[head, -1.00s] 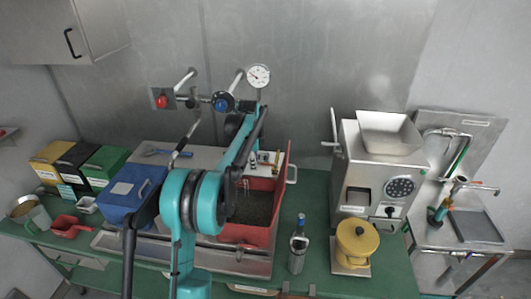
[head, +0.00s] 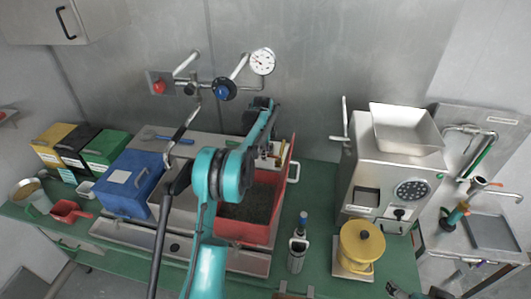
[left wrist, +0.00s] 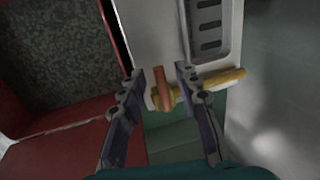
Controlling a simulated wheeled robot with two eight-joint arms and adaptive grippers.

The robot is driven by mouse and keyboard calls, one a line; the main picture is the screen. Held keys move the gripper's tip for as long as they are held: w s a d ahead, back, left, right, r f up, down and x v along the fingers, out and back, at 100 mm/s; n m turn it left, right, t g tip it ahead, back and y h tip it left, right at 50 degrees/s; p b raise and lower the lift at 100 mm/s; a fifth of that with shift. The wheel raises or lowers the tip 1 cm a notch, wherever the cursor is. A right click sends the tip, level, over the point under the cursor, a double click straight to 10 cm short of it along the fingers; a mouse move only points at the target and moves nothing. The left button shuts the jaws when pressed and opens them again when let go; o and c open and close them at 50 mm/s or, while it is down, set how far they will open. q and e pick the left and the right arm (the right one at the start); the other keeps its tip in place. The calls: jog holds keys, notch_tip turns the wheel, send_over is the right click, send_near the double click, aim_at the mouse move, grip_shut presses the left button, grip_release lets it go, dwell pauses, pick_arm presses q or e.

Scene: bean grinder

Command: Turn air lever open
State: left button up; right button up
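A pipe assembly on the back wall carries a blue knob valve (head: 223,91), a red knob valve (head: 160,86) and a round pressure gauge (head: 263,62). A pale lever-like pipe (head: 240,67) rises beside the blue knob. I cannot tell which part is the air lever. My left gripper (head: 257,115) is below the gauge, right of and apart from the blue knob. In the left wrist view its two fingers (left wrist: 164,80) are spread and hold nothing. An orange handle (left wrist: 162,92) and a yellow handle (left wrist: 212,88) show beyond them. My right gripper is not clearly visible.
A red bin of beans (head: 284,198) and a blue bin (head: 127,185) stand on the green bench.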

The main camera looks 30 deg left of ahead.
pick_arm(q)
jog(key=shift+f, duration=0.15)
grip_shut()
